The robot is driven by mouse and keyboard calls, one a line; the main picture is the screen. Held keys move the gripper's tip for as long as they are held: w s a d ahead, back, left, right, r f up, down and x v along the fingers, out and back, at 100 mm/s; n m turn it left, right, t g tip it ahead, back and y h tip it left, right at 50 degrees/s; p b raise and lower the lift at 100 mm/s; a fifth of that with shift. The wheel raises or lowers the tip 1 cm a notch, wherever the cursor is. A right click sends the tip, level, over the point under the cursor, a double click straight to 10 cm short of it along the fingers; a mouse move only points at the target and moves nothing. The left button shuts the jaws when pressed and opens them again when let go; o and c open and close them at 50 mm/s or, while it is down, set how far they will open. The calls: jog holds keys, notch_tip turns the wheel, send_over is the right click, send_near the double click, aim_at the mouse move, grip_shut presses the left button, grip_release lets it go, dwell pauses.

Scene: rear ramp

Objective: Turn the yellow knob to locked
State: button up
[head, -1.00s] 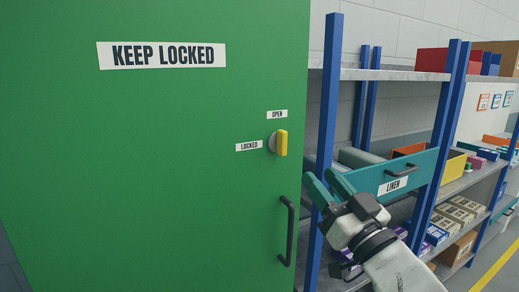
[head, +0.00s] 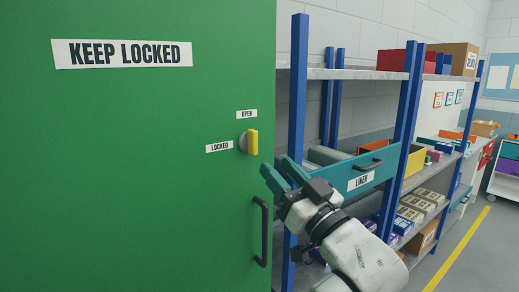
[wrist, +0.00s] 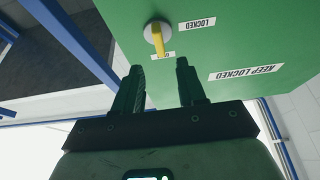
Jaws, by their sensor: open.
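The yellow knob (head: 252,142) sits on a pale round base near the right edge of the green door (head: 150,200). Its bar stands upright, in line with the OPEN label (head: 247,114) above it; the LOCKED label (head: 219,148) is to its left. My gripper (head: 277,168) is open and empty, below and to the right of the knob in the head view. In the wrist view the knob (wrist: 157,37) shows just beyond the two fingertips (wrist: 160,67), roughly between them and apart from them. The OPEN label there is partly hidden by the knob.
A black door handle (head: 261,232) is below the knob. Right of the door, a shelf unit with blue posts (head: 298,130) holds a teal LINEN drawer (head: 340,182) behind my arm. Open floor with a yellow line (head: 462,247) lies at the far right.

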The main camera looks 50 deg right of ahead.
aim_at(256, 143)
jog(key=p+x, duration=0.2)
jog(key=x, duration=0.6)
dwell(0.4)
jog(key=shift+c, duration=0.3)
grip_shut()
